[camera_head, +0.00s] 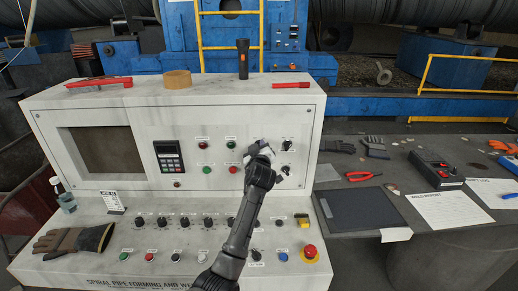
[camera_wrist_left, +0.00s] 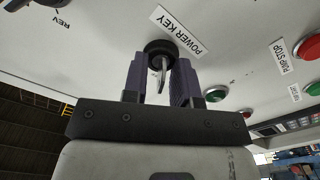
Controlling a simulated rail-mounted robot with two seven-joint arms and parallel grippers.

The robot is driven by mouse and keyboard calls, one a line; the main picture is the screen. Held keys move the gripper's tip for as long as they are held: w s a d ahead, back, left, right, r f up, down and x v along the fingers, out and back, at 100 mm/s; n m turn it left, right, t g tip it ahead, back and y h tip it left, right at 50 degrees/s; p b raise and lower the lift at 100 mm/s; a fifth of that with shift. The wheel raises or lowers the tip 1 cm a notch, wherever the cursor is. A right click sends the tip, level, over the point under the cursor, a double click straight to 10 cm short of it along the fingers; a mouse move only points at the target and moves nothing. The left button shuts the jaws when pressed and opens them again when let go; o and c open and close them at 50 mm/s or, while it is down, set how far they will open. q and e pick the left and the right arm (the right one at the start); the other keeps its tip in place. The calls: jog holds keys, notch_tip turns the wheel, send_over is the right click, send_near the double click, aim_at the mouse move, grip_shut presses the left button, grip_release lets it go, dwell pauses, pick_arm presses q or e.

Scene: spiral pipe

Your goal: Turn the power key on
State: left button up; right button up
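The power key (camera_wrist_left: 162,70) is a thin metal key in a round black lock, under a white "POWER KEY" label (camera_wrist_left: 178,30) in the left wrist view. My left gripper (camera_wrist_left: 160,85) has one finger on each side of the key, with a visible gap between them, so it is open around the key. Contact with the key is not clear. In the head view my left gripper (camera_head: 260,152) is at the upright face of the white control console (camera_head: 225,108), and it hides the key there. My right gripper is not in view.
Black selector knobs (camera_head: 287,145) sit just right of the gripper, and red and green buttons (camera_head: 232,144) just left. A red emergency stop (camera_head: 310,251) is on the lower panel. A flashlight (camera_head: 242,58) and a tape roll (camera_head: 177,79) stand on top of the console.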

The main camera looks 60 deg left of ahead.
pick_arm(q)
grip_shut()
jog(key=shift+r+m+p, duration=0.15)
jog(key=shift+m+p, duration=0.45)
jog(key=shift+m, duration=0.2)
jog(key=m+p, duration=0.2)
jog(key=m, duration=0.2)
jog(key=shift+w+p, duration=0.1)
jog(key=shift+p, duration=0.25)
jog(key=m+p, duration=0.1)
jog(key=m, duration=0.2)
jog(key=shift+d+m+p, duration=0.1)
jog(key=shift+m+p, duration=0.3)
jog(key=shift+w+m+p, duration=0.1)
jog(key=shift+m+p, duration=0.45)
jog(key=shift+m, duration=0.85)
